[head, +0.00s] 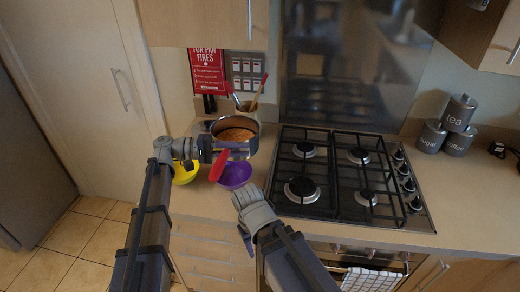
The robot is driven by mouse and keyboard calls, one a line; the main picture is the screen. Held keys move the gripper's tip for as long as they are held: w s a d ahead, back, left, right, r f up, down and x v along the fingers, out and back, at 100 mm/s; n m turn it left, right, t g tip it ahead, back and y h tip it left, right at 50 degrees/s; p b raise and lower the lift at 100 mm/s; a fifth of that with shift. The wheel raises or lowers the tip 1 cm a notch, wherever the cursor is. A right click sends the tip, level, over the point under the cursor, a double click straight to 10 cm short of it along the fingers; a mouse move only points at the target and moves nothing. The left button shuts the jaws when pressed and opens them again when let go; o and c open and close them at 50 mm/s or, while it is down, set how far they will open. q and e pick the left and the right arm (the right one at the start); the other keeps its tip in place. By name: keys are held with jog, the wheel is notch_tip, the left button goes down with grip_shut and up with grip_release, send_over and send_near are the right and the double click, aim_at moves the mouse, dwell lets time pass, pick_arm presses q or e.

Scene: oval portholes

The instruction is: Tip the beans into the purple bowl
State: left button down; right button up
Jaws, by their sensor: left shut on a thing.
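A metal saucepan (254,145) with orange-brown beans (236,134) in it is at the back of the counter, left of the hob. Its red handle (218,166) points toward me. My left gripper (213,153) is shut on the saucepan at its handle side. The pan looks roughly level, with the beans inside. The purple bowl (236,177) sits on the counter just in front of and below the pan, partly hidden by the handle. My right gripper (243,238) is low near the counter's front edge, apart from the bowl; its fingers are too unclear to judge.
A yellow bowl (184,175) stands left of the purple one, partly behind my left arm. A gas hob (340,185) fills the counter to the right. Grey canisters (457,125) are at far right.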

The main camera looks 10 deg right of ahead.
pick_arm(q)
jog(key=a+f+n+t+b, duration=0.1)
jog(key=a+f+t+b, duration=0.1)
jog(key=a, duration=0.7)
jog(key=shift+a+f, duration=0.3)
jog(key=d+f+m+t+y+p, duration=0.1)
jog(key=d+f+y+p, duration=0.3)
jog(key=y+p, duration=1.2)
jog(key=shift+s+f+m+t+y, duration=0.25)
jog(key=shift+t+y, duration=0.25)
jog(key=shift+y, duration=0.6)
dwell(0.4)
